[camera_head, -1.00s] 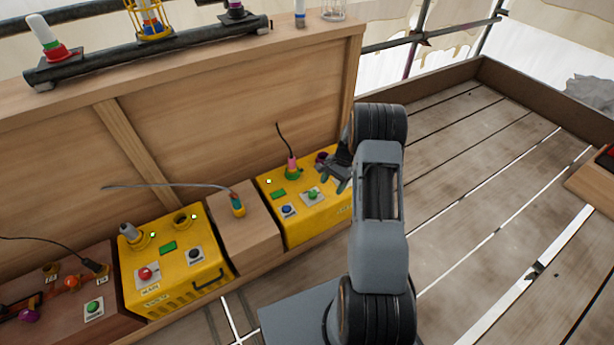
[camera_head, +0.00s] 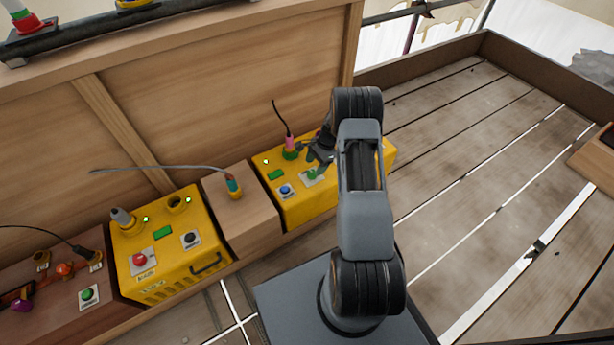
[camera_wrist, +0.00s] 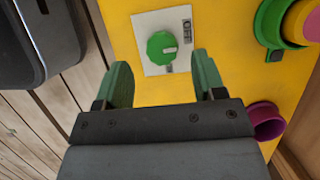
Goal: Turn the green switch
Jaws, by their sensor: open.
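The green switch (camera_wrist: 162,50) is a round knob with a pale mark, set on a white plate with a sideways label that seems to read OFF. In the head view its white plate (camera_head: 309,178) shows on the right-hand yellow box (camera_head: 300,204), partly covered by my gripper. My gripper (camera_wrist: 163,75) is open and empty, its green fingers pointing at the switch. In the wrist view the knob lies just beyond the gap between the fingertips, slightly above it in the picture. I cannot tell whether a finger touches it.
A blue button (camera_head: 285,190) sits left of the switch. A pink-and-green plug (camera_head: 291,147) with a black cable and a magenta socket (camera_wrist: 264,118) are close to my gripper. Another yellow box (camera_head: 170,262) stands left, past a wooden block (camera_head: 240,205). A wooden wall (camera_head: 210,90) rises behind.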

